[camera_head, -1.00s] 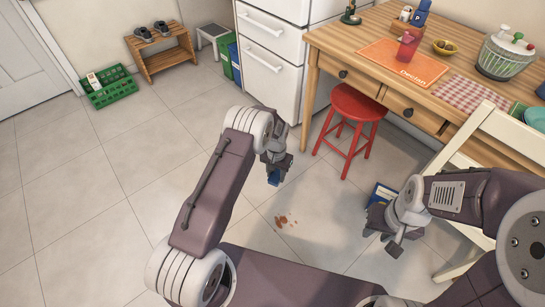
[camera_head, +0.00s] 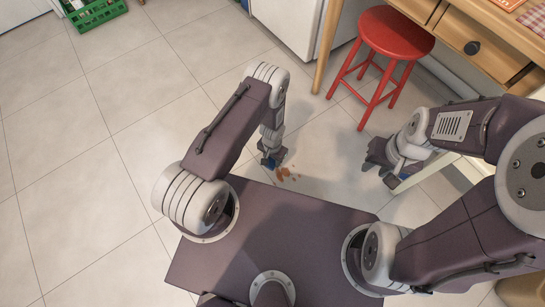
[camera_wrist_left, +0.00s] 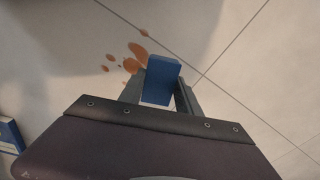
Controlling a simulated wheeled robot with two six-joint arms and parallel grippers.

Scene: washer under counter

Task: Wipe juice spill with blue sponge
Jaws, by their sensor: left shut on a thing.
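The blue sponge (camera_wrist_left: 161,80) is held between the fingers of my left gripper (camera_head: 271,160), low near the floor. In the left wrist view its far end is beside the largest orange-brown juice blot (camera_wrist_left: 134,62); I cannot tell whether it touches the floor. The juice spill (camera_head: 285,174) is a group of blots on the tiles, just right of and below my left gripper in the head view. Part of it may be hidden by the gripper and sponge. My right gripper (camera_head: 381,172) is to the right, its fingers apart, seemingly empty.
A red stool (camera_head: 396,37) stands by the wooden table (camera_head: 455,25). A green crate (camera_head: 95,14) is far left. The tiled floor (camera_head: 85,150) on the left is clear.

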